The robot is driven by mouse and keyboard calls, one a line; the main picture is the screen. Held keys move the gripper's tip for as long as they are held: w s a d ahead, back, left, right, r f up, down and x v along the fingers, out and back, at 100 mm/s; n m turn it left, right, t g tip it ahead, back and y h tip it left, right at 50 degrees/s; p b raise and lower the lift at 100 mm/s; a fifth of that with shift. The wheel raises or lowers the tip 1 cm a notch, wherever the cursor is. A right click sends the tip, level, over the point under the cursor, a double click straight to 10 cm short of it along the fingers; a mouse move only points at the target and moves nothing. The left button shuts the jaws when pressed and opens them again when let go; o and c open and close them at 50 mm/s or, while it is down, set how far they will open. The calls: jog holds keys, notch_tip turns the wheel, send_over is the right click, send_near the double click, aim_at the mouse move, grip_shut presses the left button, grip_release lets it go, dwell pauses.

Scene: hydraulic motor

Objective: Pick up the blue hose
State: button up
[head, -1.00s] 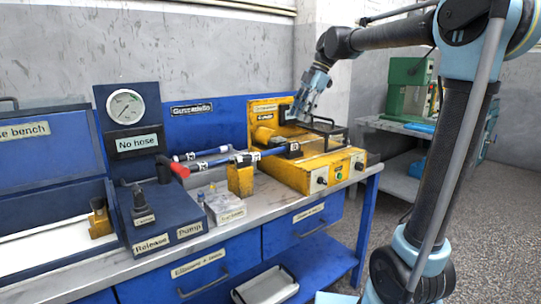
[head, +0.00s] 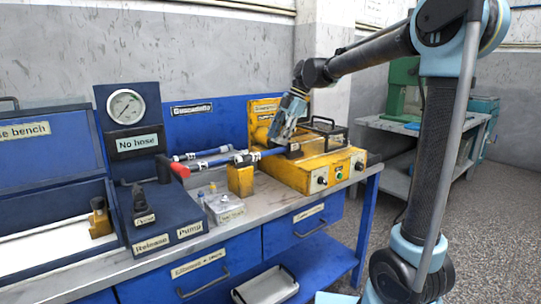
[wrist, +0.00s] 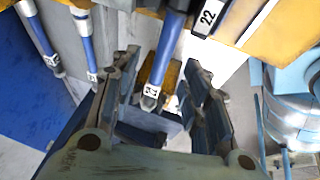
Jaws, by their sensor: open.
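A blue hose (head: 267,153) with silver, numbered ends lies between the yellow block (head: 240,180) and the yellow machine (head: 315,170) on the bench. In the wrist view the same hose (wrist: 168,50) runs down between the fingers, its labelled end over the yellow block. My gripper (head: 278,140) is tilted down just above this hose. In the wrist view the gripper (wrist: 155,80) is open, with one finger on each side of the hose and nothing held. Other blue hoses (wrist: 78,40) lie to the left in the wrist view. The finger contact with the hose cannot be told.
A gauge panel (head: 126,115) and a control box (head: 160,215) with a red-tipped lever stand to the left. A small clear box (head: 226,208) sits in front of the hoses. The bench front edge is clear.

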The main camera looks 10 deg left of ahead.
aim_at(269, 153)
jog(key=shift+s+x, duration=0.15)
jog(key=shift+x, duration=1.4)
jog(key=shift+s+x, duration=0.2)
jog(key=shift+x, duration=1.35)
jog(key=shift+r, duration=0.1)
jog(key=shift+c, duration=0.4)
grip_shut()
